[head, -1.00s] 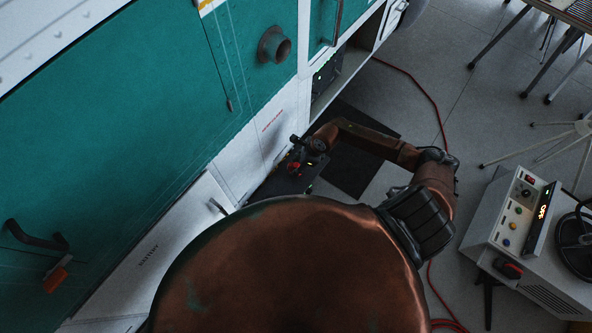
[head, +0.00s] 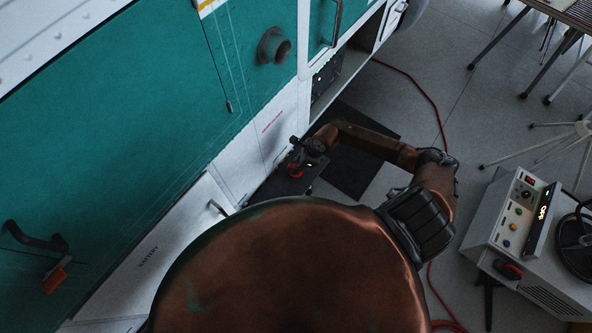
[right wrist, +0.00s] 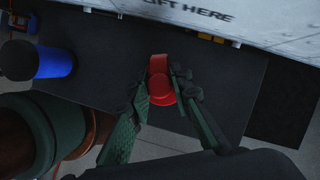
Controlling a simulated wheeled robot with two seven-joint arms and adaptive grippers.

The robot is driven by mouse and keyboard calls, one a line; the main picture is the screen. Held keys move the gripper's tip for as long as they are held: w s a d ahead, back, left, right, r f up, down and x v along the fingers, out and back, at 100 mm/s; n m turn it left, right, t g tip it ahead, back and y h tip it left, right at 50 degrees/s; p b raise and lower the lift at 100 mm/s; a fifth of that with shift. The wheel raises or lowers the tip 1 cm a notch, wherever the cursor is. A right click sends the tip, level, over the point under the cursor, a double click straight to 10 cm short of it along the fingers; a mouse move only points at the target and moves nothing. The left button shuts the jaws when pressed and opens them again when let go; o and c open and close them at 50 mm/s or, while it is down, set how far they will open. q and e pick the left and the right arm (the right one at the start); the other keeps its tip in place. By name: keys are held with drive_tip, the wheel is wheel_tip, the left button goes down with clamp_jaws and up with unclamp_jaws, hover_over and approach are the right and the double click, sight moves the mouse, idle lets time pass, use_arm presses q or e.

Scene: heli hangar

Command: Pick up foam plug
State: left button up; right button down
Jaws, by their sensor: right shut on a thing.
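The foam plug (right wrist: 160,85) is red, with a round body and a narrower red tab. In the right wrist view it is between the fingers of my right gripper (right wrist: 161,76), which is shut on it. The plug is over or on a dark flat surface (right wrist: 100,50); I cannot tell whether it touches it. In the head view the plug (head: 296,173) is a small red spot by my right gripper (head: 298,162), beside the white lower side of the aircraft. My left gripper is not in view.
A blue cylinder with a dark end (right wrist: 52,62) lies left of the plug. The teal and white aircraft side (head: 120,130) is close on the left. A grey control box (head: 510,220) stands at right, with a red cable (head: 430,98) on the floor.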

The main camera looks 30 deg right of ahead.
drive_tip(key=shift+r, duration=0.55)
drive_tip(key=s+d+r+b, duration=0.1)
drive_tip(key=s+r+b, duration=0.2)
drive_tip(key=s+r, duration=0.9)
drive_tip(key=shift+s, duration=1)
drive_tip(key=shift+d+f+b, duration=0.15)
drive_tip(key=shift+b, duration=0.15)
